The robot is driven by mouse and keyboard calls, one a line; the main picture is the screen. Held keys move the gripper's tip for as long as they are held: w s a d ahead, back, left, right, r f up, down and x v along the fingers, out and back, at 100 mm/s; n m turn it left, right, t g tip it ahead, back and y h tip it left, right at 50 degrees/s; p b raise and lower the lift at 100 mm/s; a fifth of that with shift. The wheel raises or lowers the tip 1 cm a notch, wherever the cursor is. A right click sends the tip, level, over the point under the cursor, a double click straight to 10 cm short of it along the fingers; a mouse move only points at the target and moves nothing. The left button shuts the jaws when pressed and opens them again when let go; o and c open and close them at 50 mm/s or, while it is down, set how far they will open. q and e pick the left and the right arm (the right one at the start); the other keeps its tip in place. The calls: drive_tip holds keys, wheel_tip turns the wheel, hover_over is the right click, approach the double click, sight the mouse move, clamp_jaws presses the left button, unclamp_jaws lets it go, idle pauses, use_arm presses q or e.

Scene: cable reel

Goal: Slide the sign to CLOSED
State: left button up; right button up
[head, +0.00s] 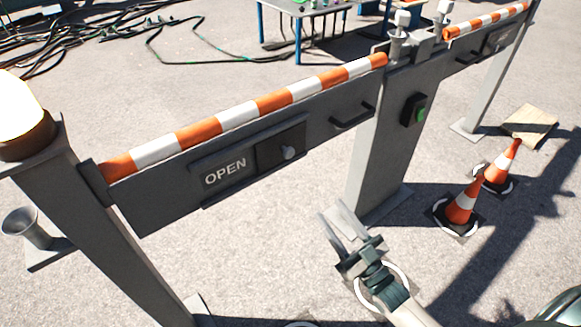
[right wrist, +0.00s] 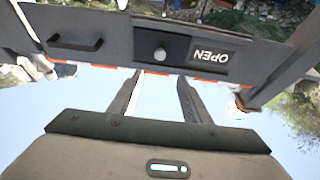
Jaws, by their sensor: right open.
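The sign (head: 253,160) is set in a long grey barrier panel and reads OPEN on its left part. My left gripper is not in view.
A black handle (head: 352,117) sticks out of the panel right of the sign. Traffic cones (head: 463,204) stand on the ground at right. An orange-white striped bar (head: 250,110) tops the panel.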

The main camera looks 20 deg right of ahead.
sight(290, 155)
drive_tip(key=shift+w, duration=0.15)
drive_tip(key=p+x, duration=0.2)
drive_tip(key=x, duration=1.4)
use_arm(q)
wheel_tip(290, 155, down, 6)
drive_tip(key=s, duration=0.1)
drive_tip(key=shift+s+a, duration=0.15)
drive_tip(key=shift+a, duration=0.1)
use_arm(e)
drive_tip(key=shift+w+a+r, duration=0.15)
drive_tip(key=shift+w, duration=0.4)
clamp_jaws()
drive_tip(key=shift+a, duration=0.1)
